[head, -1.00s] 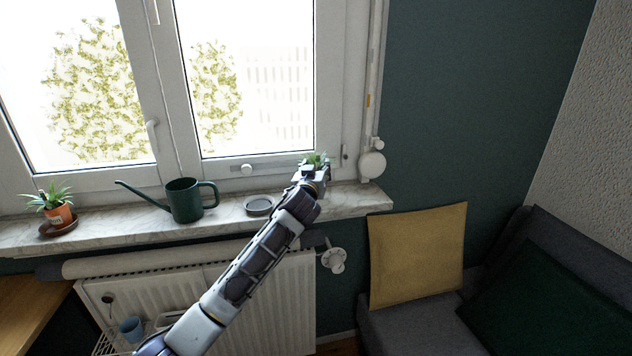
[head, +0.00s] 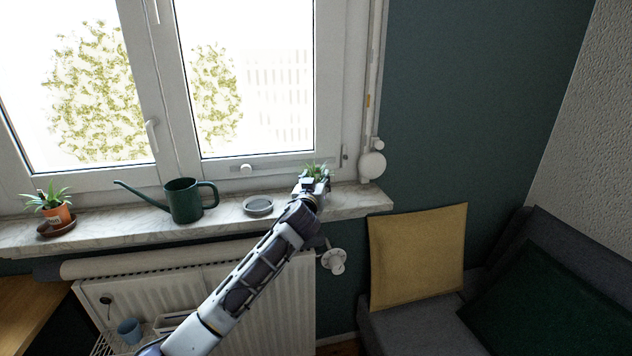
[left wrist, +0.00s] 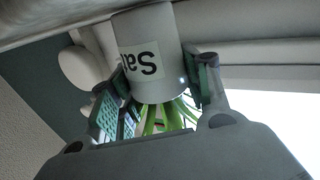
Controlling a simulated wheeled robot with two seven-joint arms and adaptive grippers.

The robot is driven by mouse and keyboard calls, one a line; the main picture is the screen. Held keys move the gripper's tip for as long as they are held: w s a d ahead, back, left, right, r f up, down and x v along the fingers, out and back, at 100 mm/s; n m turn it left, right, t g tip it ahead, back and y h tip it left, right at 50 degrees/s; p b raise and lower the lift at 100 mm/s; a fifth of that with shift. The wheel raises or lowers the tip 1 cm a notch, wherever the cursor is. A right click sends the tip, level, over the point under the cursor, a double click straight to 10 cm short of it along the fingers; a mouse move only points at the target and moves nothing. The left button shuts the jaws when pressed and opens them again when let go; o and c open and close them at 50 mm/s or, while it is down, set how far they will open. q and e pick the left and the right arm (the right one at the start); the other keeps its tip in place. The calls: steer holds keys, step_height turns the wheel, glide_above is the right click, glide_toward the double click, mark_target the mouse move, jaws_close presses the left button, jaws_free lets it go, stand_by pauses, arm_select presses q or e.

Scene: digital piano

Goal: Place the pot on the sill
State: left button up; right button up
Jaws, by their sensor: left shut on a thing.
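My left gripper (head: 314,184) is shut on a pale pot (left wrist: 150,45) with a white label reading "Sal". In the left wrist view, where the scene shows upside down, the fingers (left wrist: 162,85) stand on either side of the pot. Green leaves (head: 317,171) rise from it in the head view, where the gripper hides most of the pot. The pot is at the right part of the marble sill (head: 356,200), right of an empty grey saucer (head: 258,206). I cannot tell whether its base touches the sill. My right gripper is not in view.
A green watering can (head: 184,201) stands on the sill left of the saucer. A terracotta pot (head: 59,216) with a plant sits on a brown saucer (head: 57,229) at far left. The window handle (head: 152,136) and radiator valve (head: 335,261) stick out nearby.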

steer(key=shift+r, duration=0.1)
arm_select(q)
steer(key=o, duration=0.9)
steer(key=shift+o, duration=1.4)
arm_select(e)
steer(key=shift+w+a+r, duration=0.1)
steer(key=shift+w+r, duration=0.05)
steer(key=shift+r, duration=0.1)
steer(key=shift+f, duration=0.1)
